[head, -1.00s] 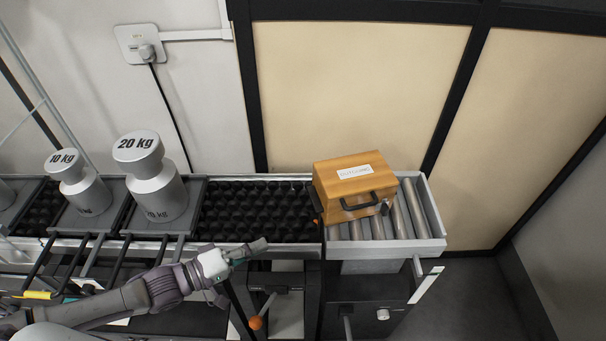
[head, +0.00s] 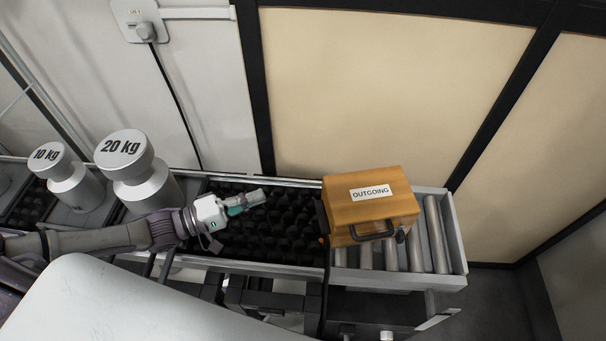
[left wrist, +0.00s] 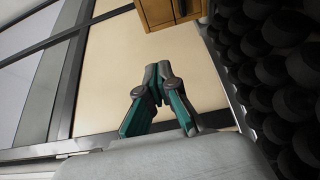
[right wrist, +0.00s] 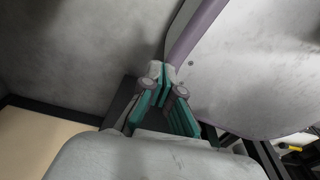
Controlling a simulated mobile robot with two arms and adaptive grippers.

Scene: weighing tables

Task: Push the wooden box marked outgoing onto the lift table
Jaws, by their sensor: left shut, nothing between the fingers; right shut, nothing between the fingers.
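The wooden box marked OUTGOING (head: 352,207) sits upright on the grey roller section (head: 441,235) at the right end of the conveyor, with its black handle facing me. Part of it shows at the top of the left wrist view (left wrist: 160,10). My left gripper (head: 264,196) is shut and empty over the black ball bed (head: 285,225), left of the box and apart from it. Its closed fingers also show in the left wrist view (left wrist: 158,72). My right gripper (right wrist: 158,72) is shut and empty in the right wrist view. I cannot tell which section is the lift table.
A 20 kg weight (head: 140,170) and a 10 kg weight (head: 68,178) stand on the left of the line. A wall of beige panels (head: 390,80) runs behind. A wall switch (head: 143,25) with a cable is above.

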